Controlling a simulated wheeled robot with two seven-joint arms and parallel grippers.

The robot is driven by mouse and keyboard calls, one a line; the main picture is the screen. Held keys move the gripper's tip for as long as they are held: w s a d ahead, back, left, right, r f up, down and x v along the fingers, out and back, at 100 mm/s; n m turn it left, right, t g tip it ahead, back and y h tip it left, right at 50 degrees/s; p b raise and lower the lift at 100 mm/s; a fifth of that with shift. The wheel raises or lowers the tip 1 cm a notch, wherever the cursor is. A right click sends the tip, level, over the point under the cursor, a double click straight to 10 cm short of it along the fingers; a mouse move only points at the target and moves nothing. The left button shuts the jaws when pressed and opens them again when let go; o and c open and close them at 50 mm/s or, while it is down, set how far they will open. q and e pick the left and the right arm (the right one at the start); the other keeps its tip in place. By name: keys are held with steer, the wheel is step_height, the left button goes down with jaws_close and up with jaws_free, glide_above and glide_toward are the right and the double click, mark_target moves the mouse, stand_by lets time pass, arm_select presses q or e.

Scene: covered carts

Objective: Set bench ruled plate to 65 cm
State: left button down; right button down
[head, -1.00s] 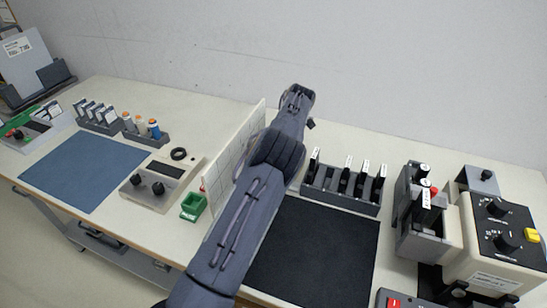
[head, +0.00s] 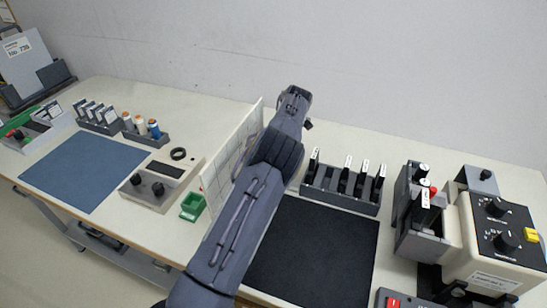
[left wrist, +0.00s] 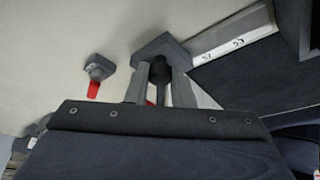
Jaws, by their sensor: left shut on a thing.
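The ruled plate (head: 228,158) is a white upright panel with faint lines, standing across the bench left of my left arm; the arm hides part of it. My left gripper (left wrist: 160,92) is out of sight behind the arm's end in the head view. In the left wrist view its two fingers are shut around a dark round knob (left wrist: 160,72) on a grey block (left wrist: 158,48). A pale scale strip (left wrist: 235,32) with small dark marks lies right of the block; I cannot read its numbers. My right gripper is not in view.
A small grey clamp with a red lever (left wrist: 94,88) sits left of the fingers. A dark mat (head: 315,255), slotted rack (head: 340,190) and beige instrument (head: 495,240) lie right.

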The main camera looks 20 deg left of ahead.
arm_select(q)
steer(key=a, duration=0.4)
steer(key=shift+s, duration=0.1)
steer(key=c, duration=1.3)
jaws_free()
steer(key=shift+a, duration=0.1)
steer(key=shift+o, duration=0.2)
steer(key=p+v, duration=0.1)
steer(key=v, duration=0.7)
steer(key=shift+f, duration=0.1)
